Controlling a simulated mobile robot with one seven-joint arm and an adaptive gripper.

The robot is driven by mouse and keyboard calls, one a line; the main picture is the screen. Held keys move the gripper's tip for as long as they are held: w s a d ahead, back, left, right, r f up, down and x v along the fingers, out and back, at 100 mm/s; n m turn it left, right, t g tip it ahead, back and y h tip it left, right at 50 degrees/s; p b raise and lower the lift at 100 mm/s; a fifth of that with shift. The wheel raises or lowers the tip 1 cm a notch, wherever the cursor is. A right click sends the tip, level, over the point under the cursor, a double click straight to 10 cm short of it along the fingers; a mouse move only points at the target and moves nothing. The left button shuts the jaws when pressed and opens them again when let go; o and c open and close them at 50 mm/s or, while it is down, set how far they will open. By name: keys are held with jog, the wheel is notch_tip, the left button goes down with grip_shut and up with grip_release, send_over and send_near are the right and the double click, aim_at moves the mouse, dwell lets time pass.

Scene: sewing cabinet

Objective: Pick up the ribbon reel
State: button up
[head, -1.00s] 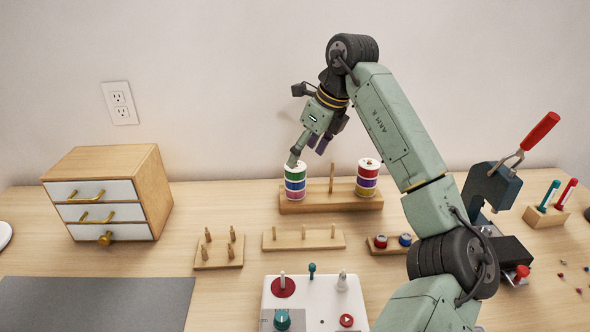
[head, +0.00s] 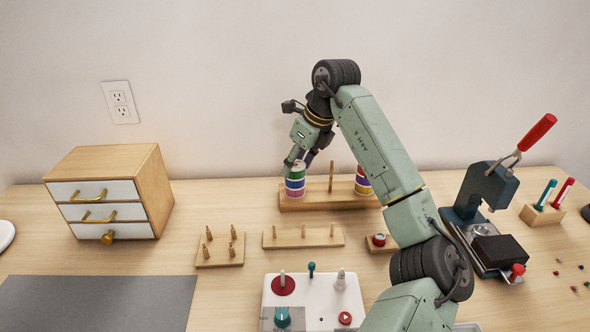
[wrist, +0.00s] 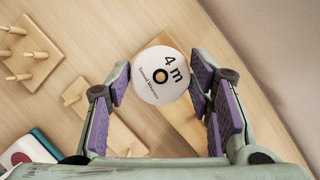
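The ribbon reels stand in two stacks on a wooden stand (head: 330,203) with a bare upright peg between them. The left stack (head: 295,187) shows bands of several colours. Its top reel (wrist: 150,88) has a white face marked "4 m" in the wrist view. The right stack (head: 362,187) is partly behind my arm. My gripper (head: 301,160) is at the top of the left stack, angled down. In the wrist view, my gripper (wrist: 160,82) is open, with a purple pad on either side of the top reel. Whether the pads touch its rim is unclear.
Pegged wooden blocks (head: 219,250) and (head: 303,237) lie in front of the stand, with a white control box (head: 315,290) nearer. A drawer cabinet (head: 158,187) stands left. A red-handled press (head: 485,190) stands right. Table between cabinet and stand is clear.

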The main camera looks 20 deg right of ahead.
jog(key=c, duration=0.5)
jog(key=shift+r, duration=0.1)
jog(key=shift+c, duration=0.2)
notch_tip(320, 180, up, 10)
jog(key=shift+b, duration=0.45)
